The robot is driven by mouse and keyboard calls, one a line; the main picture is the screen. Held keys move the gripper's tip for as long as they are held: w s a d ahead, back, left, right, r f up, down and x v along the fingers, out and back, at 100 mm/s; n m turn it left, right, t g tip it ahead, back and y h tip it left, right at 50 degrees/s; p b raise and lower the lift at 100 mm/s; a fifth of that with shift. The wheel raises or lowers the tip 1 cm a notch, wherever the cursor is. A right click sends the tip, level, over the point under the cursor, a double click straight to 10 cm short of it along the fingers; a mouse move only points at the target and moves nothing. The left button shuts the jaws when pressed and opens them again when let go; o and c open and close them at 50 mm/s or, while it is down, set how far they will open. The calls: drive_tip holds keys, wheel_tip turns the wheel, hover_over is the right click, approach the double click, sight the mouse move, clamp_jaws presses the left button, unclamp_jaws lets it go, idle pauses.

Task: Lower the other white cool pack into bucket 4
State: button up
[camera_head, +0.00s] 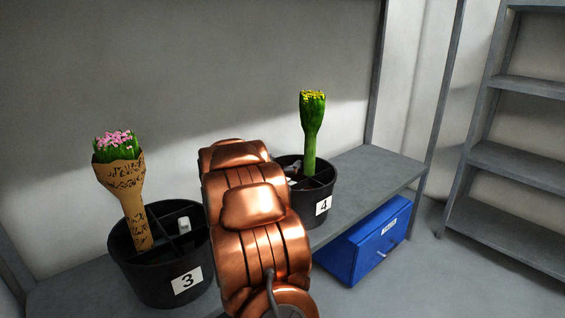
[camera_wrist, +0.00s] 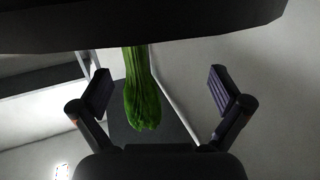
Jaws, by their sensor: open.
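Bucket 4 (camera_head: 318,222) is a black divided bucket on the shelf, partly hidden behind my copper arm. A green tulip bunch with yellow tips (camera_head: 312,125) stands in it. A small white patch (camera_head: 291,182) shows inside bucket 4 beside my arm; I cannot tell clearly what it is. A white cool pack (camera_head: 184,225) sits in a compartment of bucket 3 (camera_head: 160,285). My gripper (camera_wrist: 160,84) is open in the wrist view, its fingers apart with nothing gripped. A green bunch (camera_wrist: 143,95) shows beyond and between them, below a dark rim. My arm hides the gripper in the head view.
A pink tulip bunch in brown paper (camera_head: 125,180) leans up out of bucket 3. A blue box (camera_head: 365,240) sits below the grey shelf (camera_head: 378,172) at right. Shelf surface right of bucket 4 is clear. An empty rack (camera_head: 520,165) stands far right.

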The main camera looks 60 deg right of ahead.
drive_tip(key=s+a, duration=0.1)
drive_tip(key=a, duration=1.1)
drive_tip(key=shift+r, duration=0.3)
drive_tip(key=shift+s, duration=0.1)
